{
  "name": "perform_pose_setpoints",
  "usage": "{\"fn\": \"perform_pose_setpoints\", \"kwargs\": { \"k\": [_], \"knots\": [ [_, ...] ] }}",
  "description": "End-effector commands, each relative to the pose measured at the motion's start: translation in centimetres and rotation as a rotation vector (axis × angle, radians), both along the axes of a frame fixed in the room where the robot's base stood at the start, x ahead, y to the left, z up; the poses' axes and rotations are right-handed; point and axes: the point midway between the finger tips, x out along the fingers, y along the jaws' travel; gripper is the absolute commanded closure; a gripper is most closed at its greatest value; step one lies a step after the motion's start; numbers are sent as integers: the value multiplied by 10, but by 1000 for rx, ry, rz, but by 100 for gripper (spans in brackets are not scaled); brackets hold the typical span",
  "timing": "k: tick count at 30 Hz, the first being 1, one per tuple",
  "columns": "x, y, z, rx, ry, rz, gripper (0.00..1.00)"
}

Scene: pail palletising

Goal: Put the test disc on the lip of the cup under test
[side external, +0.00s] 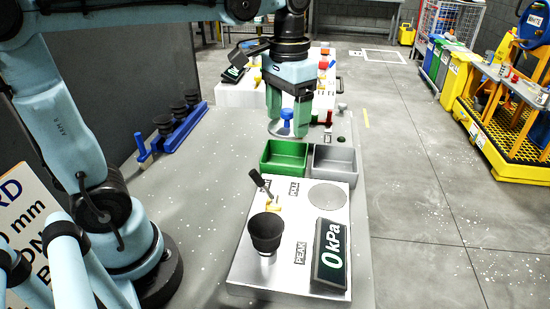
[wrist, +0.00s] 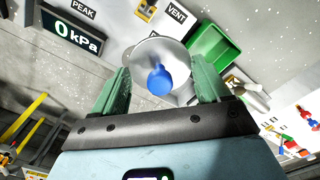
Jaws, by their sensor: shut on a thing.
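The test disc is a pale round plate (side external: 280,130) with a blue knob (side external: 287,115). My gripper (side external: 287,122) is shut on the test disc, pointing down above and behind the green bin. In the wrist view the disc (wrist: 152,52) lies between the two green fingers, its blue knob (wrist: 159,82) facing the camera. The cup under test is a black cup (side external: 266,232) standing mouth up at the front left of the white test panel (side external: 290,262). My gripper and the disc are apart from it, farther back. The cup is not clearly visible in the wrist view.
A green bin (side external: 284,157) and a grey bin (side external: 334,160) stand behind the panel. The panel carries a 0 kPa display (side external: 331,254), a black-handled lever (side external: 262,186) and a round grey plate (side external: 327,196). A blue rack with black cups (side external: 180,125) stands left.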

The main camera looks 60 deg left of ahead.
Motion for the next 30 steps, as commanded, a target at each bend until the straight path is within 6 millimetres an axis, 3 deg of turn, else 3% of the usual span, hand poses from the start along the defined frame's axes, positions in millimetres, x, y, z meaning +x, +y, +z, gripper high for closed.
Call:
{"fn": "perform_pose_setpoints", "kwargs": {
  "k": [3, 12, 21, 28, 30],
  "knots": [
    [0, 0, 26, 0, 0, 0, 56],
    [-65, 30, 34, -1, 0, 4, 56],
    [-126, 46, 30, -2, -1, 3, 56],
    [-158, 50, 22, -2, -2, 3, 56],
    [-157, 50, 7, -2, -2, -1, 56]
  ]
}}
